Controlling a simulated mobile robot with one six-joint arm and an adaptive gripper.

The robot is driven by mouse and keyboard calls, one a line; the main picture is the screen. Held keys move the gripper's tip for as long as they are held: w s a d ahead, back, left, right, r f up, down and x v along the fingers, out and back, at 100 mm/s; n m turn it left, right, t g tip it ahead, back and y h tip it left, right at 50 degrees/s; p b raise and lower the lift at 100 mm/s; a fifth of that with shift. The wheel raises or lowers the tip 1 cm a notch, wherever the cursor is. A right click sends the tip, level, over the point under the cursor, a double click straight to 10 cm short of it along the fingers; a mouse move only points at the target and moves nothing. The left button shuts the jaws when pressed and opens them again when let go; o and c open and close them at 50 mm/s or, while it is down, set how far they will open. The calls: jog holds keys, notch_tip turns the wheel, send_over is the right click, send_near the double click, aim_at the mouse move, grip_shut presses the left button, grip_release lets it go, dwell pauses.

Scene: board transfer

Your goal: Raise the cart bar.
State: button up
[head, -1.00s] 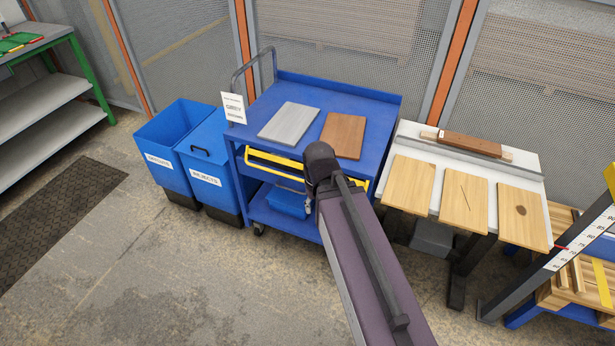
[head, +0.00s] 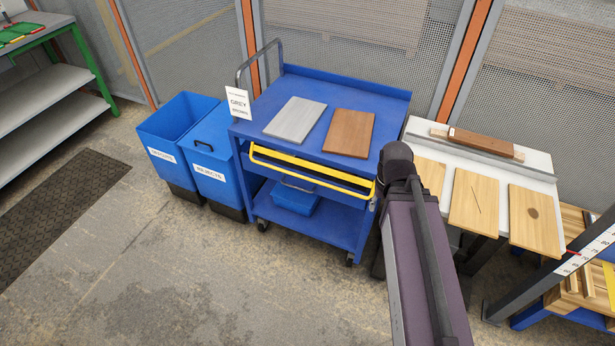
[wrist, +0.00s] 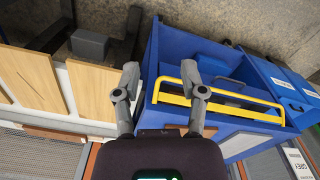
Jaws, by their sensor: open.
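The yellow cart bar (head: 308,174) runs across the front of the blue cart (head: 295,86), just below its top deck. Its right end lies close to my dark arm. In the wrist view the bar (wrist: 232,106) lies right of centre, with an end beside my right finger. My gripper (wrist: 160,73) is open, its two grey fingers spread and nothing between them. The right finger overlaps the bar's near end in the picture; I cannot tell whether they touch. The gripper itself does not show in the head view.
A grey board (head: 294,120) and a brown board (head: 349,132) lie on the cart top beside a white sign (head: 238,102). Blue bins (head: 212,169) stand left of the cart. A white table (head: 420,129) with wooden boards stands at right. The floor in front is open.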

jog(key=shift+d, duration=0.3)
jog(key=shift+f, duration=0.1)
jog(key=w+a+f+n+t+h+b, duration=0.2)
jog(key=w+a+f+h+b, duration=0.3)
jog(key=f+b, duration=0.45)
jog(key=w+a+f+n+t+h+b, duration=0.2)
jog(key=w+a+f+h+b, duration=0.3)
jog(key=w+b, duration=0.5)
jog(key=a+f+n+t+h+b, duration=0.1)
jog(key=a+f+t+b, duration=0.1)
jog(key=a+b, duration=0.5)
jog(key=w+a+f+n+t+h+b, duration=0.1)
jog(key=a+t+b, duration=0.3)
jog(key=a, duration=0.5)
jog(key=w+a+f+n+t+b, duration=0.1)
jog(key=a+f+n+t+b, duration=0.1)
jog(key=a+b, duration=0.6)
jog(key=shift+a+f+n+t+h+b, duration=0.4)
jog(key=shift+n+t+b, duration=0.1)
jog(key=shift+t+b, duration=0.35)
jog(key=shift+w+d, duration=0.1)
